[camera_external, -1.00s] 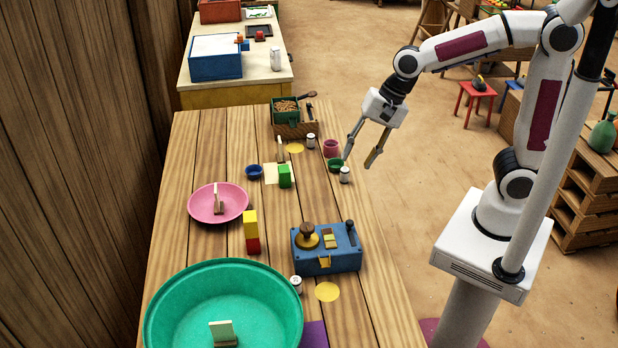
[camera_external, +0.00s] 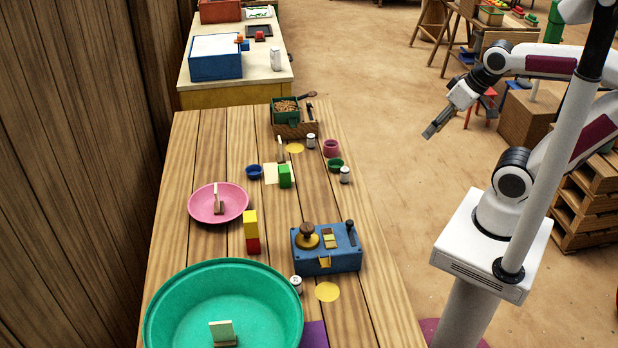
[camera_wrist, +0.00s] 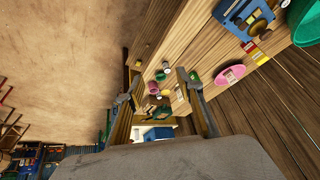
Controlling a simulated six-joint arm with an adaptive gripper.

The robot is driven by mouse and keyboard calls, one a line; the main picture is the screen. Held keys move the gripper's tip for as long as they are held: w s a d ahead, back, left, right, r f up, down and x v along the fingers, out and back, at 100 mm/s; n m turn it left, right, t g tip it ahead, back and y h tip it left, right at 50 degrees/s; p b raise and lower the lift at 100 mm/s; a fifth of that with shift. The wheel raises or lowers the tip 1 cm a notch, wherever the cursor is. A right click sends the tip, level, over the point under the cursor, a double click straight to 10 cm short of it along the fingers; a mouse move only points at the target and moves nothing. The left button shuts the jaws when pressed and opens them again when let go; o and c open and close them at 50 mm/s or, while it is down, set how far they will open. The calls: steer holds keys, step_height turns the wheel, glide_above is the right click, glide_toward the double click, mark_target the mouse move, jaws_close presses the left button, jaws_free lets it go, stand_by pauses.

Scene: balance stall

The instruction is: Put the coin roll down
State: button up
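My gripper (camera_external: 432,132) hangs in the air to the right of the table, away from everything on it. In the wrist view my gripper (camera_wrist: 158,78) has its two fingers wide apart with nothing between them. Three small pale cylinders that look like coin rolls stand upright on the table. One coin roll (camera_external: 311,141) is at the far end near a yellow spot (camera_external: 294,148). Another coin roll (camera_external: 345,174) is beside a small green cup (camera_external: 335,165). The third coin roll (camera_external: 296,284) is by the big green basin (camera_external: 292,303). I cannot tell which one the task means.
The wooden table (camera_external: 375,290) also bears a pink dish (camera_external: 238,204), a blue box device (camera_external: 340,258), yellow and red blocks (camera_external: 251,231), a green block (camera_external: 285,176), a pink cup (camera_external: 331,148) and a second yellow spot (camera_external: 327,291). The air around my gripper is free.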

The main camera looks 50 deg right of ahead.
steer(key=shift+s+d+f+n, duration=0.25)
steer(key=shift+s+d+n, duration=0.35)
steer(key=shift+s+d, duration=0.35)
steer(key=shift+a, duration=0.1)
steer(key=shift+c, duration=1.1)
